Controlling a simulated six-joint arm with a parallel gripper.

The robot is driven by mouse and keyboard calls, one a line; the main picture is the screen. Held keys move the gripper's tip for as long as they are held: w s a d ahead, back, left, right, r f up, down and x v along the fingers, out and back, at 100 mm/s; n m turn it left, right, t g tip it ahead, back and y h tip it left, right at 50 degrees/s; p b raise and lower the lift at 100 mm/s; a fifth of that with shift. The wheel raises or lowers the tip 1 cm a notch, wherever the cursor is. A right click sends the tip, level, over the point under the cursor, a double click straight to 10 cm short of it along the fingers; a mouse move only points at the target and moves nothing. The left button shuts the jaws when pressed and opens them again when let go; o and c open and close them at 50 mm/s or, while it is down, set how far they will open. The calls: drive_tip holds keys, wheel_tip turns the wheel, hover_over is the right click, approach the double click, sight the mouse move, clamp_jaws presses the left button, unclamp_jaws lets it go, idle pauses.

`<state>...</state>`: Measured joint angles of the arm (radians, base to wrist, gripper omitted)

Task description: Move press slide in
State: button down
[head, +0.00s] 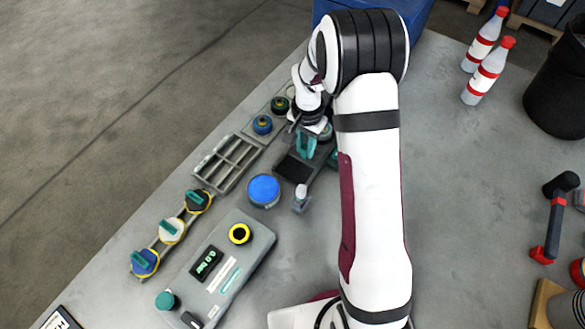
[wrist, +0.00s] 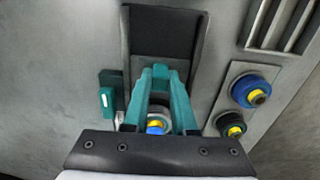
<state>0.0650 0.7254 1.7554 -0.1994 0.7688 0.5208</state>
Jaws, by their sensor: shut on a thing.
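The press (head: 300,197) is a dark grey unit with a black bed, near the table's middle in the head view. In the wrist view its black channel (wrist: 163,32) runs away between two grey walls. My gripper (head: 305,145) has teal fingers and is over the far end of the press. In the wrist view my gripper (wrist: 160,78) is shut on the press slide at the near end of the channel. A grey round part with a blue and yellow injector-like piece (wrist: 156,127) shows between the fingers. The fingers hide most of the slide.
Blue and black round parts (head: 262,124) sit on a plate left of the press. A slotted grey tray (head: 228,163), a blue disc (head: 263,190) and a gauge box (head: 215,270) stand nearer. Bottles (head: 482,78) stand at the back right.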

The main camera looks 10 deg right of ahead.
drive_tip(key=shift+w+d, duration=1.1)
drive_tip(key=shift+w, duration=0.05)
drive_tip(key=shift+d, duration=0.1)
drive_tip(key=shift+w+d, duration=1.25)
drive_tip(key=shift+w, duration=0.05)
drive_tip(key=c, duration=0.8)
unclamp_jaws()
drive_tip(key=shift+o, duration=0.2)
drive_tip(key=shift+r, duration=0.1)
drive_tip(key=shift+r, duration=2.65)
drive_tip(key=shift+r, duration=2)
